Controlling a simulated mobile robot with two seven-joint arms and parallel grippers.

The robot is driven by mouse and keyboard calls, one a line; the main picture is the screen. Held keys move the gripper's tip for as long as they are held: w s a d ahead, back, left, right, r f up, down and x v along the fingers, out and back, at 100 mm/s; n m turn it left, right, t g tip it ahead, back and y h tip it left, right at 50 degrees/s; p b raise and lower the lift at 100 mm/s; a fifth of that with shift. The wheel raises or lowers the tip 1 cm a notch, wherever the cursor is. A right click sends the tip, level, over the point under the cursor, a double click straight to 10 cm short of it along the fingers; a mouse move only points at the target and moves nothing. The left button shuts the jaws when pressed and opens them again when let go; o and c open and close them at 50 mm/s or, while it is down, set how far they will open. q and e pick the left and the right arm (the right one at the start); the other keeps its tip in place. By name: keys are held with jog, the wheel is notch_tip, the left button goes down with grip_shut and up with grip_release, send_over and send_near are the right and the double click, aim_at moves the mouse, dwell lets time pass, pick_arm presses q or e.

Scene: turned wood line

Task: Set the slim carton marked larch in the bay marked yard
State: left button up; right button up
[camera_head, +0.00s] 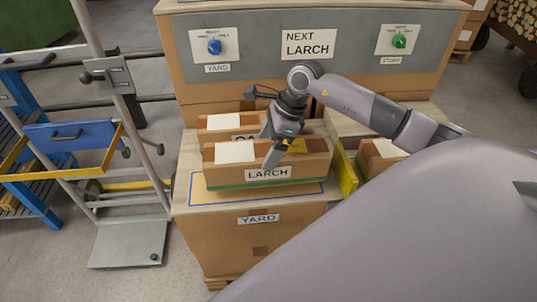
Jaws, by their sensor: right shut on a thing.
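The slim carton marked LARCH (226,173) is a long brown box with a white sheet on top and a green strip along its lower edge. It is over the blue-outlined bay marked YARD (192,199), on the near part of the stand. My right gripper (276,153) is shut on the larch carton, with one finger down its front face beside the label. Whether the carton's underside touches the bay surface is hard to tell. My left gripper is not in view.
Another carton (221,124) with a partly hidden label stands right behind. A yellow divider (344,170) separates a right bay holding another carton (372,160). A panel behind reads NEXT LARCH (308,44). A hand truck (128,242) stands at left.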

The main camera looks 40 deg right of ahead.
notch_tip(320, 180, down, 3)
jog(key=shift+r, duration=0.1)
jog(key=o, duration=1.5)
jog(key=shift+f+b, duration=0.25)
jog(key=shift+b, duration=0.05)
jog(key=shift+c, duration=0.2)
jog(key=shift+r, duration=0.1)
